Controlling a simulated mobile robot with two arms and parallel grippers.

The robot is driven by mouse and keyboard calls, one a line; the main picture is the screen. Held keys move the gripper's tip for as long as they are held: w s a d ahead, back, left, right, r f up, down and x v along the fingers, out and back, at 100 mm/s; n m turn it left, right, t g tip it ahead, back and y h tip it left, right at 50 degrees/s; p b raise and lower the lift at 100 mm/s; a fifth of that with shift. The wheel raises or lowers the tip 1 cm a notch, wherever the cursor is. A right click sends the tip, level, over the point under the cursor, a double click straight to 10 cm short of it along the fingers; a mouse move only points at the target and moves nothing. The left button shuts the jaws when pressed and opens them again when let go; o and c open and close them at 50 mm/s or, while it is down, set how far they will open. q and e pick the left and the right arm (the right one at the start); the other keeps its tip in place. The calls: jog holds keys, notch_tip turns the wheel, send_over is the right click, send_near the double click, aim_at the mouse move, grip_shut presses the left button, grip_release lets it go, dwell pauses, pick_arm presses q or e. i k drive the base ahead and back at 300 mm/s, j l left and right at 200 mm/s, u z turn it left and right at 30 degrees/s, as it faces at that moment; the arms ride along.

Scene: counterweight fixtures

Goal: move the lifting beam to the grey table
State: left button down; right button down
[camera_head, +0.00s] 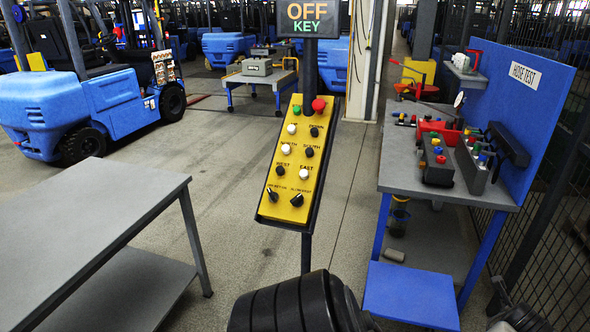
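A grey table (92,205) with a bare top and a lower shelf stands at the left, cut off by the picture's left edge. I cannot make out a lifting beam in this view. A yellow control panel (294,160) with green, red, white and black buttons and two black knobs hangs tilted on a dark post in the middle. A display above it (307,18) reads "OFF KEY". A dark ridged part at the bottom centre looks like my arm. No gripper fingers show.
A hose-test bench (400,178) with a blue back board (525,110) and several fittings stands at the right, beside a mesh fence. A blue forklift (70,110) and a small blue-legged table (240,78) are behind. The floor between the grey table and panel is clear.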

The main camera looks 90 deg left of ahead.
aim_at(38, 250)
jog(key=k+j+u, duration=0.1)
jog(key=u, duration=2.4)
jog(key=i+j+u, duration=0.1)
jog(key=u, duration=0.75)
jog(key=i+u, duration=0.1)
jog(key=u, duration=0.3)
jog(key=i+u, duration=0.1)
jog(key=u, duration=0.35)
jog(key=i+u, duration=0.1)
jog(key=u, duration=0.2)
jog(key=i+l+u, duration=0.1)
jog(key=u, duration=0.2)
jog(key=i+l, duration=0.45)
jog(key=i, duration=0.15)
jog(key=i+l, duration=0.4)
jog(key=i, duration=0.2)
